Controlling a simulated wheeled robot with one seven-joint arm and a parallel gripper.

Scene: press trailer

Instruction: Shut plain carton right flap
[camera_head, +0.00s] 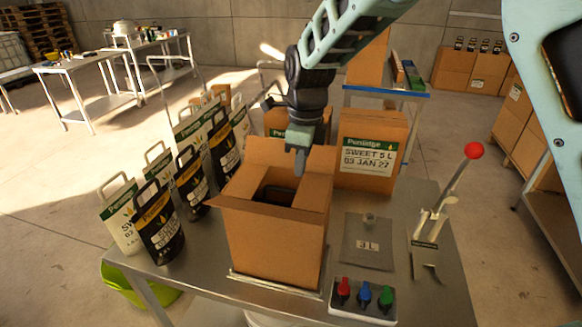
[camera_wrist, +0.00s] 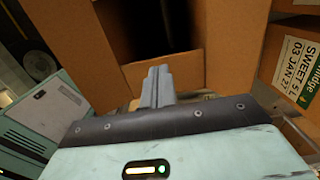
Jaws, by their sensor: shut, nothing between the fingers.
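The plain carton (camera_head: 272,248) stands open on the metal table, with no label on its front. Its right flap (camera_head: 318,182) stands up along the right side. Its back flap (camera_head: 268,152) also stands up, and its front flap (camera_head: 262,209) leans outward. A dark object (camera_head: 276,196) shows inside. My gripper (camera_head: 300,170) points down over the carton's back right, close to the right flap; I cannot tell whether they touch. In the wrist view my gripper's fingers (camera_wrist: 158,72) are together and empty, before the carton's dark opening and brown flaps (camera_wrist: 236,40).
A labelled carton (camera_head: 370,150) stands close behind on the right. Black and white bags (camera_head: 160,225) line the left. A lever press (camera_head: 440,205) with a red knob, a plate (camera_head: 368,242) and a switch box (camera_head: 362,298) are on the right.

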